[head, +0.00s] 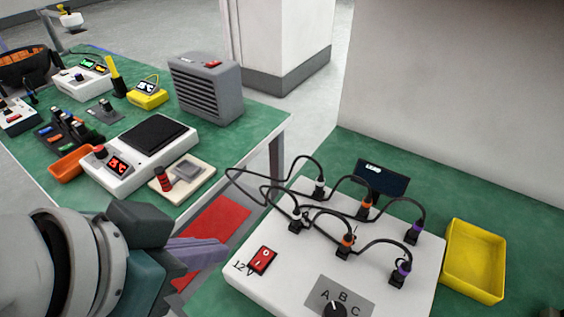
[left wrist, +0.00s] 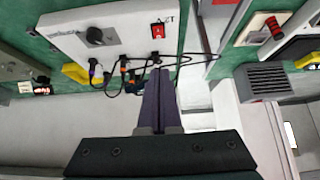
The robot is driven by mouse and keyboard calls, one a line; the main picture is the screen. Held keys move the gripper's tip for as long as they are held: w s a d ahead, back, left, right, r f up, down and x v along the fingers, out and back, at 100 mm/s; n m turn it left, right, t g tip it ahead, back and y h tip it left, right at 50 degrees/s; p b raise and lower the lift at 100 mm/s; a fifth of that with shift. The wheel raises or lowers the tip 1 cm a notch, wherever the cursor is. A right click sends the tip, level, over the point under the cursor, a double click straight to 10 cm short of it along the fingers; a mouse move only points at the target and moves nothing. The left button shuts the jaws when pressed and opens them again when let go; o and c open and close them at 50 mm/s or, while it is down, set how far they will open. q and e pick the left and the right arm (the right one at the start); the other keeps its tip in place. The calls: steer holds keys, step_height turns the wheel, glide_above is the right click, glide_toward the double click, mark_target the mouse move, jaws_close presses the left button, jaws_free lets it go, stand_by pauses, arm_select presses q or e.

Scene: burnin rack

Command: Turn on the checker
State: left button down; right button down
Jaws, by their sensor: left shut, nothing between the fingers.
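A white box (head: 290,258), which looks like the checker, sits on a green bench. On its top are a red rocker switch (head: 262,261) near a "12V" mark and a black knob (head: 335,309) on a grey plate marked A, B, C. Several black cables with coloured plugs stand at its far and right sides. My left gripper (head: 222,250) is shut and empty, left of the box and apart from the switch. In the left wrist view its fingers (left wrist: 158,84) point toward the box, with the red switch (left wrist: 157,31) beyond the tips. I cannot tell the switch's position. My right gripper is not in view.
A dark display (head: 382,178) stands behind the box and a yellow tray (head: 474,262) lies to its right. Across a gap with a red panel (head: 215,232), another green table holds a white heater-like instrument (head: 140,152), a grey vented unit (head: 207,88) and an orange tray (head: 75,163).

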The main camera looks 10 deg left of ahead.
arm_select(q)
steer(key=shift+f, duration=0.1)
steer(key=b, duration=0.3)
glide_above(258, 261)
steer(key=s, duration=0.1)
step_height(258, 261, down, 8)
steer(key=shift+a+f, duration=0.15)
steer(key=shift+s+a+f+b, duration=0.1)
steer(key=shift+s+f+b, duration=0.1)
steer(key=shift+f, duration=0.4)
steer(key=shift+s+f+b, duration=0.15)
steer(key=shift+f, duration=0.45)
steer(key=shift+s+f, duration=0.1)
steer(key=shift+f, duration=0.4)
steer(key=shift+f, duration=0.1)
steer(key=shift+s+a+f, duration=0.1)
steer(key=shift+f, duration=0.15)
steer(key=shift+r, duration=0.1)
